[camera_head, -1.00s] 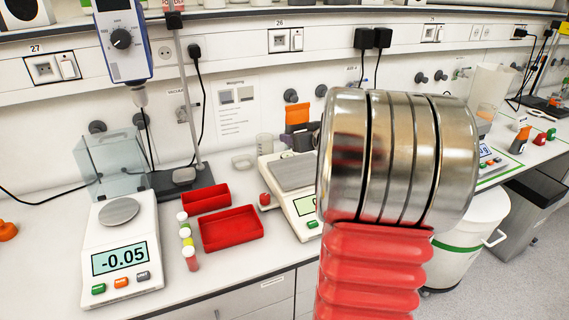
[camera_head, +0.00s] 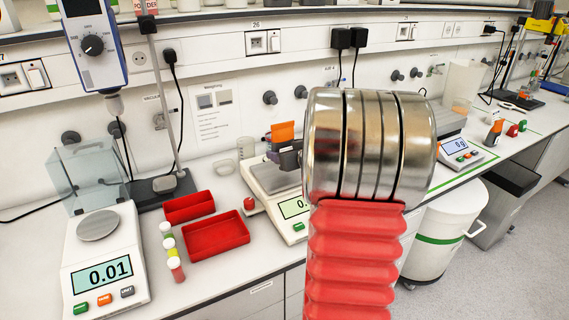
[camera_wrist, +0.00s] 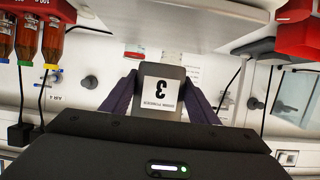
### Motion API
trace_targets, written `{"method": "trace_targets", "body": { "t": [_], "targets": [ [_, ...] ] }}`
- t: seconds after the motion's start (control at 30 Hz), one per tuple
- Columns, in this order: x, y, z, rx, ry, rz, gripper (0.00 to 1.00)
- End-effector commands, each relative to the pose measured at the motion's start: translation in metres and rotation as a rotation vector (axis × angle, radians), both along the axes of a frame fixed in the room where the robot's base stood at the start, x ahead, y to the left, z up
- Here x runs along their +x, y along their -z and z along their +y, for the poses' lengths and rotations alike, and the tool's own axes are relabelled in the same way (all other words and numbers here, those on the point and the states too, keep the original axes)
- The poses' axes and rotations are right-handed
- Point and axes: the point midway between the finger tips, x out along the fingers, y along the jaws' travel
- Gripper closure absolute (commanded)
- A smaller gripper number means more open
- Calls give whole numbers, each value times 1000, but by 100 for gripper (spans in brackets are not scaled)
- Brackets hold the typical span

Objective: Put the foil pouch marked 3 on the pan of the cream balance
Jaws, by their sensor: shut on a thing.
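The pouch marked 3 (camera_wrist: 165,93) is dark grey with a white label, seen upside down in the wrist view. It is between the two fingers of my gripper (camera_wrist: 161,98), which is shut on it. In the head view my gripper (camera_head: 289,156) shows beside my arm, with an orange piece (camera_head: 283,131) at its top; I cannot tell whether that is the pouch's other face. The cream balance (camera_head: 293,208) stands in the middle of the bench, its square grey pan (camera_head: 268,178) bare at the front left. My gripper appears above the pan's back part; the gap is unclear.
A white balance (camera_head: 106,262) reading 0.01 stands at the left. Red trays (camera_head: 218,235) and several small capped vials (camera_head: 176,269) lie between the balances. A red-capped item (camera_head: 249,206) sits beside the cream balance. Another balance (camera_head: 462,150) is farther right.

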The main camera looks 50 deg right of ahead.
Motion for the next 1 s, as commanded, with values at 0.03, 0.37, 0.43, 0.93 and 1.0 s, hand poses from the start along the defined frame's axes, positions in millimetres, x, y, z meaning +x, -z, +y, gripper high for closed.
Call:
{"method": "trace_targets", "body": {
  "t": [0.03,0.37,0.43,0.93,1.0],
  "targets": [
    [0,2,0,-1,-1,-1,75],
    [1,4,1,-1,-1,-1,75],
    [0,9,1,0,-1,0,75],
    [1,39,1,-2,-2,-1,75],
    [1,40,1,-2,-2,-1,75]
  ]
}}
